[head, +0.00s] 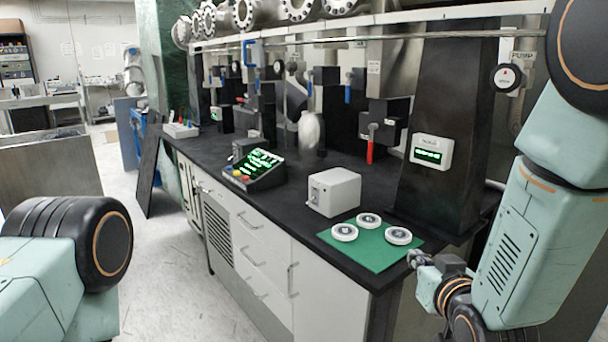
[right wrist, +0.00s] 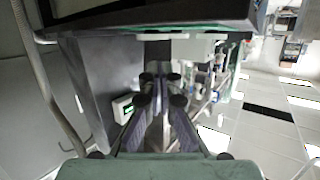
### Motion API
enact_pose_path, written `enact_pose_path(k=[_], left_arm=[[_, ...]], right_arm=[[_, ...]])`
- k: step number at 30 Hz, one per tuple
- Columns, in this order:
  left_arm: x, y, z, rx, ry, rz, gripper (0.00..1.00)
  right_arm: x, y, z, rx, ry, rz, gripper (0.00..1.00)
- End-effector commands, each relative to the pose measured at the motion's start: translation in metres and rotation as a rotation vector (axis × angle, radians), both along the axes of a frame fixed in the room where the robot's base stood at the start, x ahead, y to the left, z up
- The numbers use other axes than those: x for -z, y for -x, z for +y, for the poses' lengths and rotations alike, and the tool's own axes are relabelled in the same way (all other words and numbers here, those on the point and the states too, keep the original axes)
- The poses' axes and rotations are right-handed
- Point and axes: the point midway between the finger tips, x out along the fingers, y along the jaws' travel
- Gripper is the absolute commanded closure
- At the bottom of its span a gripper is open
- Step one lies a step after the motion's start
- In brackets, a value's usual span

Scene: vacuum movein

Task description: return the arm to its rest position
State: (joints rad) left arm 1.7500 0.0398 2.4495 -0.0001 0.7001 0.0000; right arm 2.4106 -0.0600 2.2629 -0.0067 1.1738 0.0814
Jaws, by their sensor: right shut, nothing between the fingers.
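My right arm comes in from the right in the head view. Its gripper (head: 418,260) is beside the front right corner of the black bench, close to the green mat (head: 378,252). In the right wrist view the gripper's fingers (right wrist: 160,82) are together with nothing between them. Three white round flanges (head: 368,220) lie on the mat, apart from the gripper. Of my left arm only a thick joint shows at the lower left of the head view. Its gripper is out of the picture.
A white box (head: 334,191) and a control panel with green lit text (head: 254,170) stand on the bench. A dark column with a small green display (head: 431,151) rises behind the mat. A red-handled valve (head: 370,144) hangs near it. Open floor (head: 170,260) lies left of the bench.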

Motion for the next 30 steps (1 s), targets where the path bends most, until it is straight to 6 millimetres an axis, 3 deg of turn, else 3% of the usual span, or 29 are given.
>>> enact_pose_path(k=[5, 8, 15, 21, 24, 27, 30], left_arm=[[0.0, 0.0, 0.0, 0.0, 0.0, 0.0, 0.6], [0.0, 0.0, 0.0, 0.0, 0.0, 0.001, 0.6], [0.0, 0.0, 0.0, 0.0, 0.0, 0.0, 0.6], [0.0, 0.0, 0.0, 0.0, 0.0, 0.001, 0.6], [0.0, 0.0, 0.0, 0.0, 0.0, 0.001, 0.6], [0.0, 0.0, 0.0, 0.0, 0.0, 0.001, 0.6], [0.0, 0.0, 0.0, 0.0, 0.0, 0.001, 0.6]], right_arm=[[0.08, 0.043, -0.006, 0.009, 0.022, 0.263, 1.0], [0.132, 0.083, -0.01, 0.012, 0.031, 0.447, 1.0], [0.233, 0.207, -0.015, 0.012, 0.038, 0.875, 1.0], [0.284, 0.317, -0.018, 0.018, 0.024, 1.175, 1.0], [0.298, 0.355, -0.018, 0.025, 0.017, 1.262, 1.0], [0.305, 0.375, -0.018, 0.028, 0.014, 1.306, 1.0], [0.308, 0.383, -0.018, 0.028, 0.014, 1.323, 1.0]])
